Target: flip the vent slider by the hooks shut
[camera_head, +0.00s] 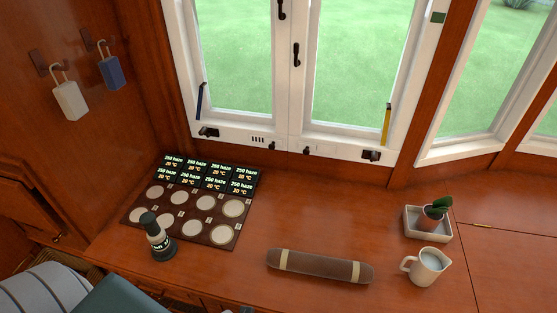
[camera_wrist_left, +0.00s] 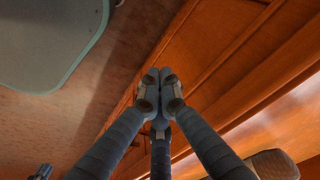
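The vent on the left window sash, nearer the hooks (camera_head: 41,63), shows as a short row of dark slots (camera_head: 258,140) in the white bottom rail. A small dark knob (camera_head: 271,146) sits just right of the slots. The right sash has a similar small dark knob (camera_head: 306,150), with no dark slots clearly visible beside it. My left gripper (camera_wrist_left: 160,84) shows only in the left wrist view, its fingertips together with nothing between them. It is low, over wood panelling and floor, away from the window. My right gripper is not in view.
Bare desk lies between tray and plant.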

